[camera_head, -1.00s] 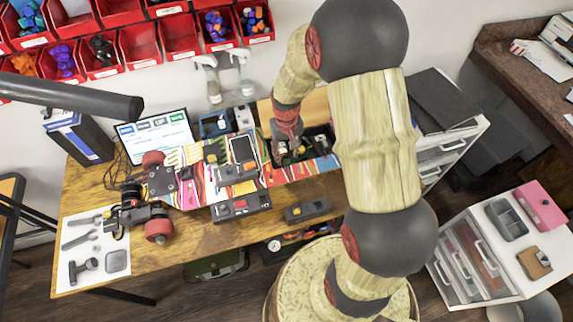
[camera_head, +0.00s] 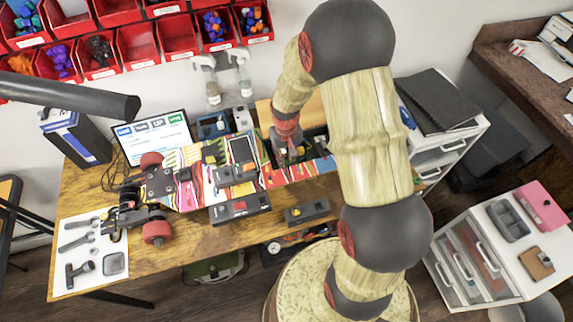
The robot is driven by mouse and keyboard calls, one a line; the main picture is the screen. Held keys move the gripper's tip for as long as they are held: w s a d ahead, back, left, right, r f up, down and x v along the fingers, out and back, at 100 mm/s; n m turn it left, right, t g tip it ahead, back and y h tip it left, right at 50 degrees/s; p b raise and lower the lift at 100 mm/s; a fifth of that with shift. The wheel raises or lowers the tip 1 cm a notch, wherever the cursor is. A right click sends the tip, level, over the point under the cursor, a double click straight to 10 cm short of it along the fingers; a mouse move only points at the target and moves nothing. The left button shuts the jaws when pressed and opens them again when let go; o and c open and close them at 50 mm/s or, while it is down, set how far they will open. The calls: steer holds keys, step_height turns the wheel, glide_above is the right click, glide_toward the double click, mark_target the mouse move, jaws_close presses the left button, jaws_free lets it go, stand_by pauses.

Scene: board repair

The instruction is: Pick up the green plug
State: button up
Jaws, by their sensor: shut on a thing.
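The long colourful board (camera_head: 205,192) lies across the wooden desk, with its back compartment open at the right end. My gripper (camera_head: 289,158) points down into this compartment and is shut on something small. A bit of green shows at the fingertips, which fits the green plug (camera_head: 283,160), but it is tiny and mostly hidden by the fingers. I cannot tell whether the plug is seated or lifted clear.
A dark box with a red part (camera_head: 240,209) and a small dark box with a yellow part (camera_head: 307,212) stand at the desk's front edge. Spray bottles (camera_head: 208,82) stand behind the board. Tools lie on a white sheet (camera_head: 70,285) at the left.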

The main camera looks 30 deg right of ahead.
mark_target(286, 162)
jaws_close()
step_height(286, 162, up, 10)
steer(key=p, duration=0.2)
stand_by(0.4)
steer(key=s+d+p, duration=0.1)
steer(key=d, duration=0.5)
steer(key=shift+s+d, duration=0.25)
stand_by(0.4)
steer(key=shift+f+b, duration=1.7)
steer(key=shift+f, duration=1.6)
